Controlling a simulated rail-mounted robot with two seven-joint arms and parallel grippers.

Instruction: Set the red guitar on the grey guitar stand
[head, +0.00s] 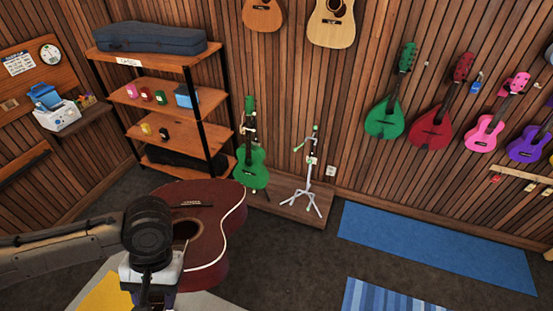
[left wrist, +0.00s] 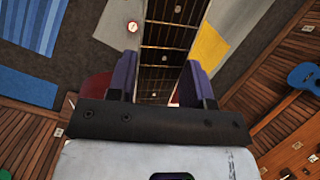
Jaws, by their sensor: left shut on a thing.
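The red guitar (head: 213,230) is held in the air at lower left in the head view, with its dark red body and sound hole facing up. My left gripper (head: 150,292) is shut on its neck; in the left wrist view the fretted neck (left wrist: 161,40) runs between the purple fingers of the gripper (left wrist: 160,82). The fingertips are hidden in the head view. The grey guitar stand (head: 309,178) is upright and empty on a low wooden platform by the wall, right of and beyond the guitar. My right gripper is not in view.
A green guitar (head: 250,165) is on another stand just left of the empty one. Several instruments hang on the wall. A blue mat (head: 435,248) lies right of the wooden platform (head: 290,208). Dark floor in front of the platform is clear.

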